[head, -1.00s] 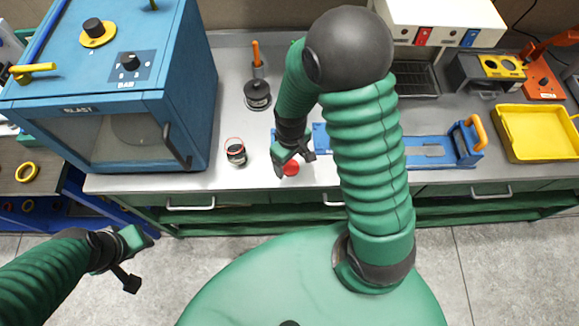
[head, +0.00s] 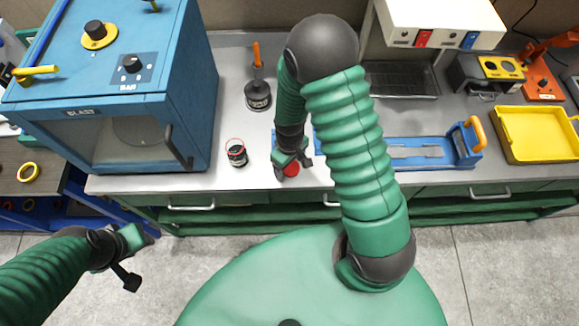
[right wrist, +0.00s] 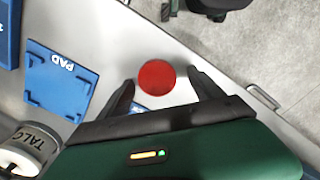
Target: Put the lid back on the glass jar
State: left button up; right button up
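The glass jar (head: 237,154) stands upright on the grey bench, dark inside, with a red ring at its open top. The red round lid (head: 291,170) lies flat on the bench to the right of the jar, partly hidden by my right gripper. The lid (right wrist: 156,78) shows whole in the right wrist view. My right gripper (head: 293,168) is open, with its fingers (right wrist: 162,87) on either side of the lid, apart from it; how high they are is hard to tell. My left gripper (head: 139,260) hangs open and empty in front of the bench.
A blue cabinet (head: 190,90) stands left of the jar. A dark weight-like object (head: 258,95) stands behind it. A blue pad (right wrist: 62,78) and a talc container (right wrist: 30,145) lie near the right gripper. A yellow tray (head: 537,135) is at far right. Bench is clear between jar and lid.

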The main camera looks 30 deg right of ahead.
aim_at(290, 168)
jog(key=shift+d+f, duration=0.1)
jog(key=shift+d, duration=0.25)
jog(key=c, duration=1.3)
pick_arm(q)
jog(key=shift+d, duration=0.25)
pick_arm(e)
jog(key=shift+a, duration=0.1)
